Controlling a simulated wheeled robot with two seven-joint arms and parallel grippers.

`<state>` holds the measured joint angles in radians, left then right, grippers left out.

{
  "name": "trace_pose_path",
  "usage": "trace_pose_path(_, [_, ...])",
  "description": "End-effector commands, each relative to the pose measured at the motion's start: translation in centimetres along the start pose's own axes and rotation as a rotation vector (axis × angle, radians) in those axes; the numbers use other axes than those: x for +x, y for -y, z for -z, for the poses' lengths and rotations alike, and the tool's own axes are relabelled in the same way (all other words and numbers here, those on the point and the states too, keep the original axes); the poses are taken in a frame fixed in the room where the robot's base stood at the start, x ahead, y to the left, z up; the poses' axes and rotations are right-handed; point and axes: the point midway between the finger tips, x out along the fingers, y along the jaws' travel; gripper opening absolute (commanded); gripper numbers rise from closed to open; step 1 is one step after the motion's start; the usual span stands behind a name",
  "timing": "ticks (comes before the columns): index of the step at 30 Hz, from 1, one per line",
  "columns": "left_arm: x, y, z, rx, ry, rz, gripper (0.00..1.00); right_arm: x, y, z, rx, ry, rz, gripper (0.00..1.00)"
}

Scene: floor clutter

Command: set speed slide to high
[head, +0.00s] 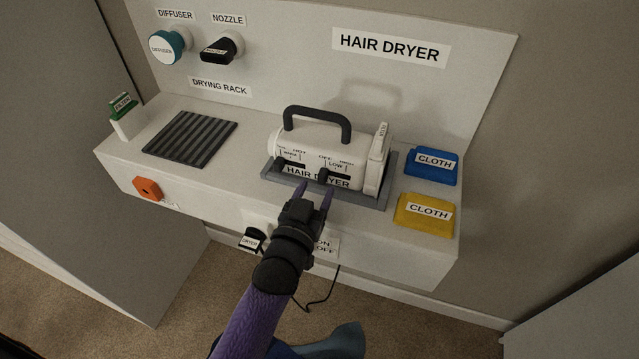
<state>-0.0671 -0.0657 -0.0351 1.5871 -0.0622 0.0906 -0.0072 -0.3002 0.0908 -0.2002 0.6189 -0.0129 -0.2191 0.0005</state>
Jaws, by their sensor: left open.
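The white hair dryer (350,156) lies in a grey tray (378,199) on the shelf, its black handle (318,113) upward. Its front has two slides. The right one, marked OFF, LOW and HIGH, is the speed slide (324,175); its dark knob appears near the left, OFF end of its slot, though small and partly close to my finger. The other slide (283,161), with a HOT mark, is to its left. My left gripper (315,189) is open and empty just in front of the dryer, fingers pointing at its lower front. Whether a finger touches the knob cannot be told. My right gripper is not in view.
A ribbed drying rack (190,138) and a green-topped filter (123,108) are on the left. Blue (432,167) and yellow (426,214) cloths lie right. A diffuser (166,47) and nozzle (220,48) hang on the back panel. A plug (251,239) and cord hang at the shelf front.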

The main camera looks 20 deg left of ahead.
Motion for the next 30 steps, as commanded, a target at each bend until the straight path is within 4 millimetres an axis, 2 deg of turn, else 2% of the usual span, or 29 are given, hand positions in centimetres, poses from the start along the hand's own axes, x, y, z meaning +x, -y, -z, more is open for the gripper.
trace_pose_path(3, [1.8, 0.0, -0.2, -0.001, 0.000, 0.000, 0.59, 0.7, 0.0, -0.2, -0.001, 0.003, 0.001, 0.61])
trace_pose_path(6, [2.6, 0.0, -0.1, -0.001, 0.002, 0.000, 0.59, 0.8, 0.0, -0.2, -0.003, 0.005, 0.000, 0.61])
trace_pose_path(14, [2.9, 0.0, 0.0, 0.000, 0.003, -0.001, 0.59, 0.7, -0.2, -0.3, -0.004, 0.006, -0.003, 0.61])
trace_pose_path(17, [2.8, 0.0, 0.0, 0.000, 0.003, -0.001, 0.42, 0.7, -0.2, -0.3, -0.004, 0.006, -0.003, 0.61])
trace_pose_path(23, [2.8, 0.0, -0.1, 0.000, 0.003, -0.001, 0.00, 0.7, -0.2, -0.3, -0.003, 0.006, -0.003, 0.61])
trace_pose_path(30, [2.8, 0.0, -0.1, 0.000, 0.003, -0.001, 0.00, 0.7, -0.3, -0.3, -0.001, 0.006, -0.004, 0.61])
